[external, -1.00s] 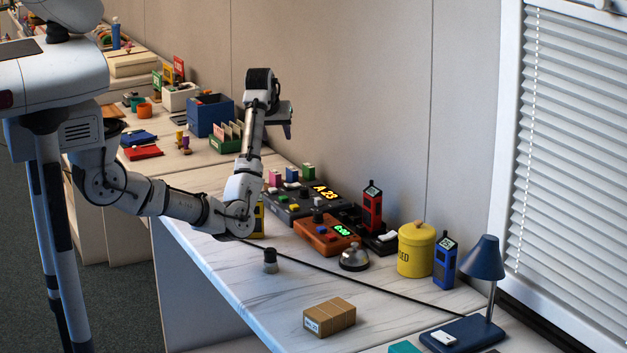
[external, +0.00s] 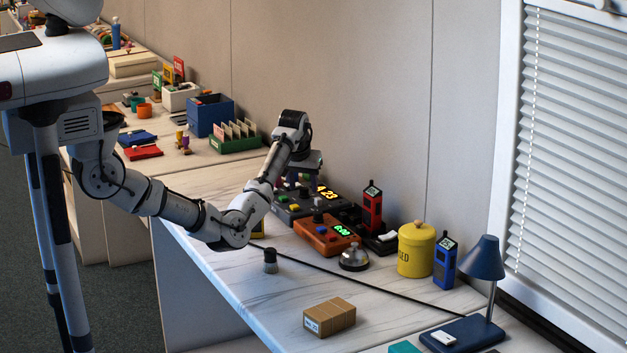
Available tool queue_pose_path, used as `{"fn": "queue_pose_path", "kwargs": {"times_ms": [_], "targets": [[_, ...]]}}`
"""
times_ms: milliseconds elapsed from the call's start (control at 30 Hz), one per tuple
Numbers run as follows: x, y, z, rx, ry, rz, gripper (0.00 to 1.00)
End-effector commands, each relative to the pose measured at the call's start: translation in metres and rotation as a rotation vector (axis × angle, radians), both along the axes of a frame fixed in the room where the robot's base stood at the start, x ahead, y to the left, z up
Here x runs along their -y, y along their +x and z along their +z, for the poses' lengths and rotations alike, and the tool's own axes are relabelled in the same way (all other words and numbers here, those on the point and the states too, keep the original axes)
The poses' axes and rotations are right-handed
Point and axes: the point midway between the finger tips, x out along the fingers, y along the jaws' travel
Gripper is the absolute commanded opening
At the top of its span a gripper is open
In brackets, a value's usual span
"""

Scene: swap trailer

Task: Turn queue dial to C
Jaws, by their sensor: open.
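The dark queue console (external: 292,211) stands near the wall end of the white desk, with several coloured buttons and an orange lit display (external: 326,192) that seems to read "A 23". My gripper (external: 303,177) is open and points down just above the back of this console. It hides part of the console top, and I cannot make out the queue dial or its setting clearly. I cannot tell whether the fingers touch anything.
An orange box (external: 325,240) with a green display sits in front of the console. A red handset (external: 372,207), a bell (external: 354,257) and a yellow canister (external: 416,251) stand to the right. A cable crosses the desk.

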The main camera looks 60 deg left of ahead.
Motion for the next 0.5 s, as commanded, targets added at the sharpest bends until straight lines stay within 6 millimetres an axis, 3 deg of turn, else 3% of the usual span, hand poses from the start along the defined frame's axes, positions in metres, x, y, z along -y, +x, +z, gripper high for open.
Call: {"fn": "queue_pose_path", "kwargs": {"times_ms": [400,500], "targets": [[-0.0032,0.0029,-0.0102,0.002,0.0,0.001,0.47],[-0.0032,0.0029,-0.0101,0.002,0.0,0.001,0.37]]}}
